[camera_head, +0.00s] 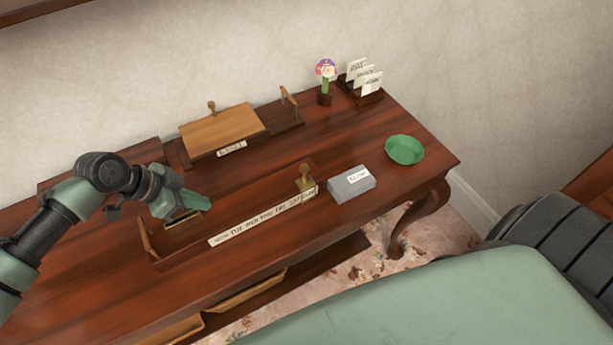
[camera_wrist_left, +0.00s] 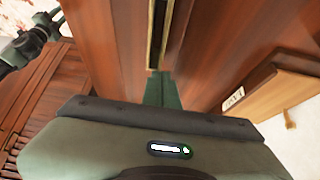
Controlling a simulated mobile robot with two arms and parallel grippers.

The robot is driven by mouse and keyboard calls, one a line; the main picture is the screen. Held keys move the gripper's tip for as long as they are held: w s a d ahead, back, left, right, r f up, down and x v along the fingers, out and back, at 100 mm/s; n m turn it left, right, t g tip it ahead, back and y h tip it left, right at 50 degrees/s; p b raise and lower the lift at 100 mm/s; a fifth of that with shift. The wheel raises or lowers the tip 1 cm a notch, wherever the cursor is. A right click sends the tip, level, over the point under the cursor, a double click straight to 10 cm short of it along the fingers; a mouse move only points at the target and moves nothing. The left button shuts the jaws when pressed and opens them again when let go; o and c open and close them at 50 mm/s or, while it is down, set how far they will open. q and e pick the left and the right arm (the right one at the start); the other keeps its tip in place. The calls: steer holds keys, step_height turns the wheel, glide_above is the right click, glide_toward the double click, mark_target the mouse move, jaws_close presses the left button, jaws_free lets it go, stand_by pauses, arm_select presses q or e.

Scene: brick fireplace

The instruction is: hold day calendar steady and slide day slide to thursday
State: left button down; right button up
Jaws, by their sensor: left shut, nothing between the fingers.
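The day calendar (camera_head: 170,255) is a low wooden board on the desk. A cream strip of day names (camera_head: 262,217) runs along its front, with small lettering that is hard to read. A brass knob piece (camera_head: 305,180), which looks like the day slide, stands at the strip's right end. My left gripper (camera_head: 198,204) is shut and empty, above a brass-edged slot (camera_head: 183,220) on the left part of the board. In the left wrist view its green fingers (camera_wrist_left: 163,90) point at the slot (camera_wrist_left: 160,35); contact is unclear. Part of my right arm (camera_wrist_left: 35,40) shows there, its jaws unclear.
A wooden box (camera_head: 222,128) with a label stands behind the calendar. A grey box (camera_head: 351,184), a green bowl (camera_head: 405,149), a flower in a pot (camera_head: 325,85) and a letter rack (camera_head: 362,85) stand to the right. The desk between bowl and right edge is clear.

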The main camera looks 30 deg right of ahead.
arm_select(q)
steer(key=shift+f+b, duration=0.3)
steer(key=shift+f, duration=0.15)
steer(key=shift+s+a+f, duration=0.1)
steer(key=shift+a+f, duration=0.05)
steer(key=shift+f, duration=0.1)
stand_by(1.8)
step_height(320, 180, up, 2)
steer(key=shift+r+p, duration=0.25)
steer(key=shift+p, duration=0.75)
step_height(320, 180, up, 4)
steer(key=p, duration=0.3)
